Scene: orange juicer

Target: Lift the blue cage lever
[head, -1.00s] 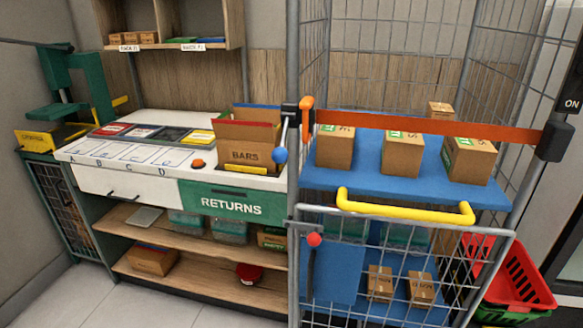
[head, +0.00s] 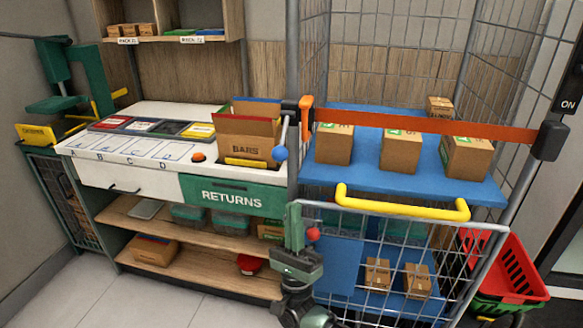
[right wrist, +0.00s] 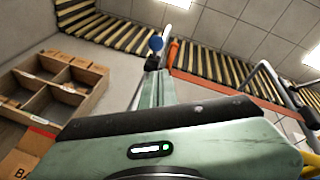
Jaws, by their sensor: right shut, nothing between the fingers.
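The blue cage lever shows as a blue ball (head: 280,154) on a thin rod hanging from a black block on the cage's left post. The ball also shows in the right wrist view (right wrist: 156,43), just beyond my fingertips. My right gripper (head: 294,208) is shut and empty, pointing up. It is in front of the cage's left post, below the blue ball and apart from it. It stands beside the red ball (head: 313,234) of the lower latch. The gripper also shows in the right wrist view (right wrist: 157,80). My left gripper is not in view.
An orange strap (head: 430,126) crosses the cage front above a blue shelf (head: 400,180) with several boxes. A yellow handle (head: 400,207) tops the lower gate. Left of the post are an open BARS carton (head: 247,138) and the RETURNS counter (head: 232,197).

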